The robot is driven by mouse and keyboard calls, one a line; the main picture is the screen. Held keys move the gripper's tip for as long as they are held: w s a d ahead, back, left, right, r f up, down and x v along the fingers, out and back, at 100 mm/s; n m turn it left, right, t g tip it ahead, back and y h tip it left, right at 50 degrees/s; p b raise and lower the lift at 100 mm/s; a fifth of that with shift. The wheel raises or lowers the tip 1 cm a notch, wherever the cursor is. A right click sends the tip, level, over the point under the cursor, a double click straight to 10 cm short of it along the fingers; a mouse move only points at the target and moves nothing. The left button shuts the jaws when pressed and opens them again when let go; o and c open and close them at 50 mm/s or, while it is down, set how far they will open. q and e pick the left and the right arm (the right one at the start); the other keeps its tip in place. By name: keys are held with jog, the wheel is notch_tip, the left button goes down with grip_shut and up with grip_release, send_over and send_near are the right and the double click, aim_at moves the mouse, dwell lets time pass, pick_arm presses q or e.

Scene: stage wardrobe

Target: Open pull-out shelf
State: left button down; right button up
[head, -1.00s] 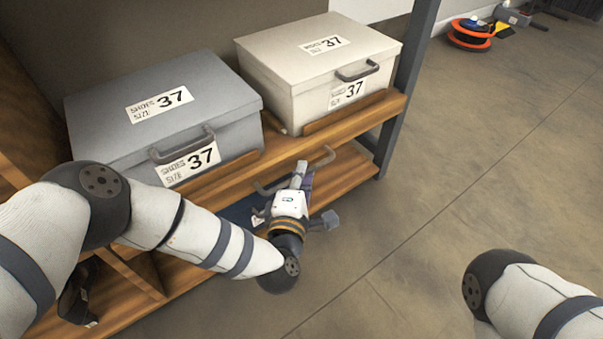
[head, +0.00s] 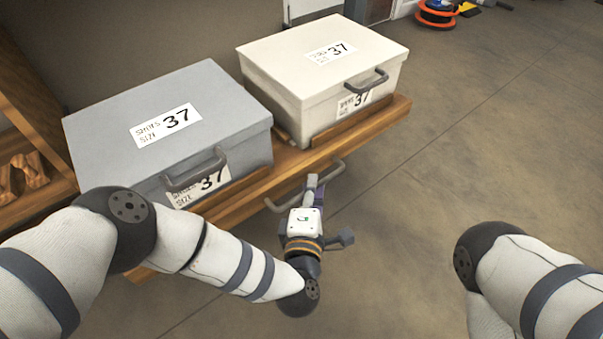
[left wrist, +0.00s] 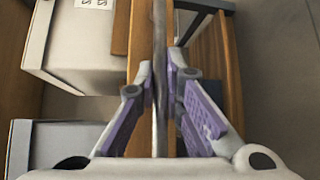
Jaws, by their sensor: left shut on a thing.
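The pull-out shelf (head: 246,200) is a wooden board with a grey bar handle (head: 332,172) along its front edge. It stands well out from the rack. My left gripper (head: 314,183) is shut on the middle of the handle. In the left wrist view the handle (left wrist: 160,120) runs between the purple-padded fingers of my left gripper (left wrist: 160,72). A grey box (head: 110,105) and a white box (head: 290,50) stand on the shelf, both with lids closed and labels reading 37. My right gripper is out of view.
Part of the wooden rack (head: 35,130), with brown items in it, shows at the left. The floor (head: 450,140) in front and to the right is clear. An orange cable reel (head: 436,18) lies far off at the top right.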

pick_arm(q)
jog(key=shift+s+d, duration=0.8)
jog(key=shift+s, duration=0.3)
jog(key=c, duration=1.7)
grip_release()
jog(key=v, duration=1.2)
jog(key=shift+r, duration=0.1)
